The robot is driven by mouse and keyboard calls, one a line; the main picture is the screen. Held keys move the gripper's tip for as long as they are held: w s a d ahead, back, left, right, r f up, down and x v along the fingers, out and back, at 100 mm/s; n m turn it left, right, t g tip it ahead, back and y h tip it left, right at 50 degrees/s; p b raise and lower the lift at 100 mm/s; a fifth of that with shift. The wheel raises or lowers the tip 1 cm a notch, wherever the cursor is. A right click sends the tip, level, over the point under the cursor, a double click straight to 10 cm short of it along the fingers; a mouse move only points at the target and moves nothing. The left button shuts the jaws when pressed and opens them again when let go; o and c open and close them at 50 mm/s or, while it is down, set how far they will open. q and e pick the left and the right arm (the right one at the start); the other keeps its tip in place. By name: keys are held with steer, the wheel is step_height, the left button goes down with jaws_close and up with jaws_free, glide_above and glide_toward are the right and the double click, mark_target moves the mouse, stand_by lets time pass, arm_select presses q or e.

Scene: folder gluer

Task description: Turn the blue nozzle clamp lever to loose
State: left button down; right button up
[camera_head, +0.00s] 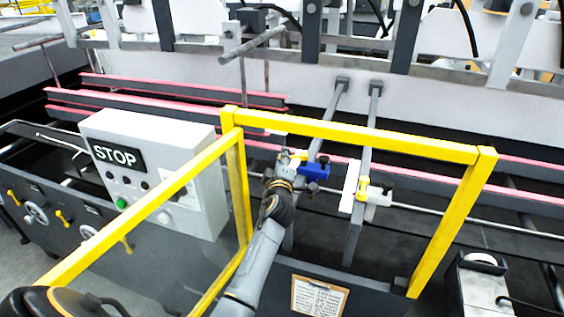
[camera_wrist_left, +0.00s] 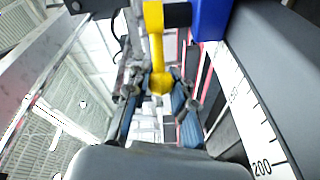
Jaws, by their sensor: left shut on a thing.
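The blue nozzle clamp (camera_head: 315,168) sits on a bar behind the yellow guard frame, near the middle of the head view. Its blue body also shows at the top of the left wrist view (camera_wrist_left: 210,18). Its yellow lever (camera_wrist_left: 155,45) ends in a round knob and hangs between the fingers of my left gripper (camera_wrist_left: 160,88). In the head view my left gripper (camera_head: 284,172) is at the left side of the blue clamp, shut on the lever and partly hiding it. My right gripper is not in view.
A white clamp (camera_head: 378,194) with a yellow lever stands right of the blue one. The yellow guard frame (camera_head: 350,133) surrounds the arm's opening. A grey STOP control box (camera_head: 150,165) is on the left. A clipboard (camera_head: 318,297) lies below. A ruler scale (camera_wrist_left: 250,115) runs beside the clamp.

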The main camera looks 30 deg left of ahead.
arm_select(q)
steer(key=shift+w+a+m+t+h+p, duration=0.2)
steer(key=shift+m+t+h+p, duration=0.2)
steer(key=shift+m+h+p, duration=0.45)
steer(key=shift+b, duration=0.3)
steer(key=c, duration=1.1)
jaws_free()
steer(key=v, duration=1.2)
steer(key=shift+s, duration=0.1)
